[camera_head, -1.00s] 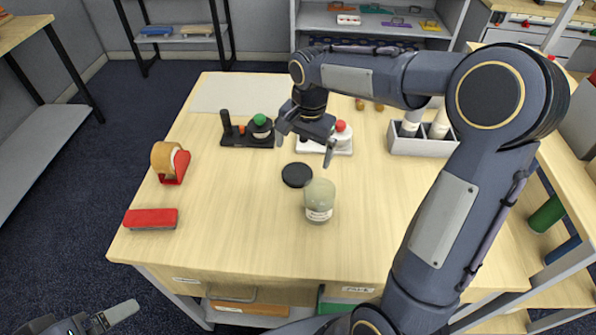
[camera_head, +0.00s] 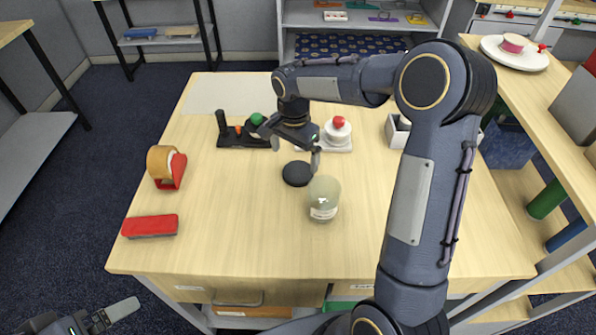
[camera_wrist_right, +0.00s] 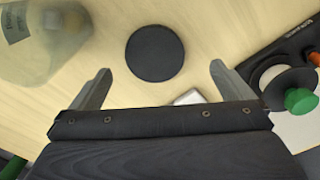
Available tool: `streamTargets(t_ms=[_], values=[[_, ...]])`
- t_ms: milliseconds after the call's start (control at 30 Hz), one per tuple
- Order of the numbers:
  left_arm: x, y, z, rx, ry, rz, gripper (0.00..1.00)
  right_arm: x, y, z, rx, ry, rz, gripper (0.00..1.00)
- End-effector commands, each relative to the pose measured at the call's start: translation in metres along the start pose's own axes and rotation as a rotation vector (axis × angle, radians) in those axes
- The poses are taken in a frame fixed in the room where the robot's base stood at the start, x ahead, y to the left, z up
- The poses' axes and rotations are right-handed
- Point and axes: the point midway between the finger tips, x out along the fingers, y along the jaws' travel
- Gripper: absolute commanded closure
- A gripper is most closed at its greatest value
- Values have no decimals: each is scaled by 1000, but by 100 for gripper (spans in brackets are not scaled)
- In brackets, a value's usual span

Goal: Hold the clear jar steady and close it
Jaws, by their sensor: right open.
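The clear jar (camera_head: 324,198) stands upright on the table with a pale label low on its front. It also shows at the upper left of the right wrist view (camera_wrist_right: 40,40). A round black lid (camera_head: 297,173) lies flat on the table just behind and left of the jar, apart from it. In the right wrist view the lid (camera_wrist_right: 155,53) lies beyond and between my fingertips. My right gripper (camera_head: 296,152) is open and empty above the table, just behind the lid. My left gripper (camera_head: 112,314) is at the lower left, off the table; its fingers are only partly seen.
A black stand with a green knob (camera_head: 256,119) and a white item with a red knob (camera_head: 338,131) stand behind the lid. A tape dispenser (camera_head: 166,166) and a red box (camera_head: 150,226) are at the left. The front middle table is clear.

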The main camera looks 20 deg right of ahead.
Motion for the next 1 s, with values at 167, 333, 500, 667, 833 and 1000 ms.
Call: streamTargets(t_ms=[167,333,500,667,833,1000], values=[[0,0,0,0,0,0,3,2,0,0,0,0,0,0],[-1,1,-1,0,0,0,3,6,2,0,1,-1,2,0],[-7,3,-4,0,0,0,3,31,9,0,1,-3,4,0],[-8,4,-4,0,0,0,3,50,8,0,1,-2,0,0],[-8,4,-4,0,0,0,3,54,8,0,1,-1,-2,0],[-8,3,-4,0,0,0,3,54,7,0,1,-1,-2,0]])
